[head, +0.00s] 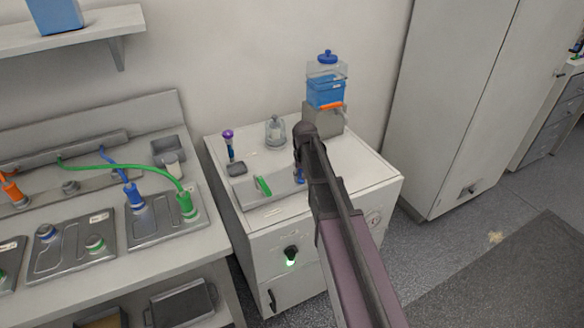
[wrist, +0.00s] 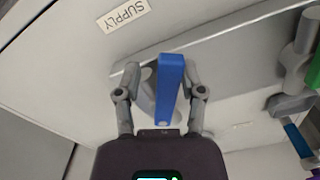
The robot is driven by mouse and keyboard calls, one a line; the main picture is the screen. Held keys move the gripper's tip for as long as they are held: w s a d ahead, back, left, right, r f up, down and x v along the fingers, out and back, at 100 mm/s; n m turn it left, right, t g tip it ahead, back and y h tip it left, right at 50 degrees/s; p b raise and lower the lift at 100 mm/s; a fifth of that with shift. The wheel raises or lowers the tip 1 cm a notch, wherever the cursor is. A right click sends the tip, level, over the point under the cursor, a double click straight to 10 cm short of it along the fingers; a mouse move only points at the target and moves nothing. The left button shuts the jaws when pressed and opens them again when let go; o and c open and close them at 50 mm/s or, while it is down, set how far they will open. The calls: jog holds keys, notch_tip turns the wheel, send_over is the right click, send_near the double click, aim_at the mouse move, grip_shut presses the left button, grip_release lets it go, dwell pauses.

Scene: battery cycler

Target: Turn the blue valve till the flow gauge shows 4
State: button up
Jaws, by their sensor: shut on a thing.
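The blue valve handle (wrist: 170,88) stands between the two fingers of my gripper (wrist: 161,80) in the wrist view, and my gripper is shut on it. Its grey base shows behind it, on a grey panel. In the head view, a small blue part of the valve (head: 299,175) shows on top of the white cabinet, beside my arm, which hides most of the gripper.
A green handle (head: 263,186) lies left of the blue valve; it also shows at the wrist view's right edge (wrist: 314,72). A SUPPLY label (wrist: 123,14) is near the valve. A blue-filled tank (head: 325,93) stands behind, with a glass vessel (head: 275,132) to its left.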

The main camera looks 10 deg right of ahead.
jog(key=shift+d, duration=0.1)
dwell(0.4)
jog(key=shift+o, duration=0.3)
jog(key=shift+r, duration=0.1)
notch_tip(320, 180, up, 8)
jog(key=p, duration=0.8)
jog(key=s+a+n, duration=0.1)
jog(key=s+a, duration=0.2)
jog(key=s, duration=1.7)
jog(key=shift+s, duration=0.4)
dwell(1.9)
